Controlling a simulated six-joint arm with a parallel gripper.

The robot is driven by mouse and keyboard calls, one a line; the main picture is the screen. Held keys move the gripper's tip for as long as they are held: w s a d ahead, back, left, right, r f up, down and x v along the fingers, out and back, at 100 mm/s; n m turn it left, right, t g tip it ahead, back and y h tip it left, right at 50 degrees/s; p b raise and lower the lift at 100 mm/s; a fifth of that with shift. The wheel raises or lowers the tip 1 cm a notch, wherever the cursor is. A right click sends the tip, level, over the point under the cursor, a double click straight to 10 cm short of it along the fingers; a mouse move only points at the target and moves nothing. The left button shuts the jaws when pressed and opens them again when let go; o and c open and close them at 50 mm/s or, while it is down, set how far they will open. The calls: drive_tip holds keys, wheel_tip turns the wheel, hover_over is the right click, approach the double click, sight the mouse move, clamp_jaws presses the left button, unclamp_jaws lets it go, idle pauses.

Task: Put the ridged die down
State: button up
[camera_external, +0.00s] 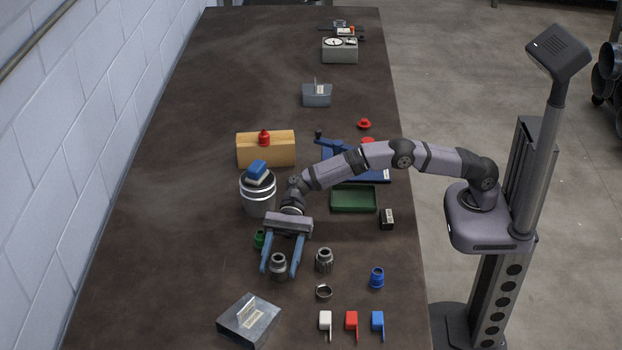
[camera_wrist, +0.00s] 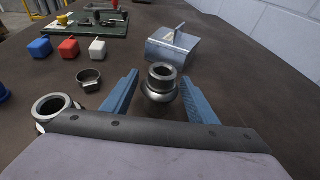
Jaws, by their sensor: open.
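The ridged die (camera_external: 278,266), a dark steel piece with a narrow collar and a rounded ridge around its body, stands upright on the table. It also shows in the wrist view (camera_wrist: 160,86), its lower part partly hidden by my wrist. My gripper (camera_external: 279,273) is open, with one blue finger on each side of this die; in the wrist view (camera_wrist: 160,76) the fingers stand apart from it. A second grey die (camera_external: 324,260) stands to the right, and its open top shows at the left in the wrist view (camera_wrist: 52,106).
A small green piece (camera_external: 259,239) is close behind the left finger. A metal ring (camera_external: 324,292) and a blue die (camera_external: 377,277) stand to the right. A grey metal box (camera_external: 249,320) is in front. White, red and blue blocks (camera_external: 351,321) line the front right. A bucket (camera_external: 257,195) stands behind.

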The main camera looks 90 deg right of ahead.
drive_tip(key=b+v, duration=0.1)
drive_tip(key=v, duration=1.1)
drive_tip(key=shift+s+r+p, duration=0.1)
drive_tip(key=shift+r+p, duration=0.15)
drive_tip(key=shift+p, duration=0.05)
drive_tip(key=s+d+r+n+g+h+p, duration=0.1)
drive_tip(key=s+d+r+n+h+p, duration=0.55)
drive_tip(key=s+p, duration=0.5)
drive_tip(key=s+d+r+n+g+h+p, duration=0.1)
drive_tip(key=s+d+r+n+h+p, duration=0.3)
drive_tip(key=s+d+n+p, duration=0.7)
drive_tip(key=s+d+r+n+g+h+p, duration=0.1)
drive_tip(key=s+d+r+n+h+p, duration=0.3)
drive_tip(key=s+r+p, duration=0.55)
drive_tip(key=s+d+f+m+b, duration=0.1)
drive_tip(key=s+f+b, duration=0.3)
drive_tip(key=f, duration=0.3)
drive_tip(key=shift+f, duration=0.4)
drive_tip(key=shift+s+d+m, duration=0.1)
drive_tip(key=shift+s+m, duration=0.05)
drive_tip(key=shift+m, duration=0.1)
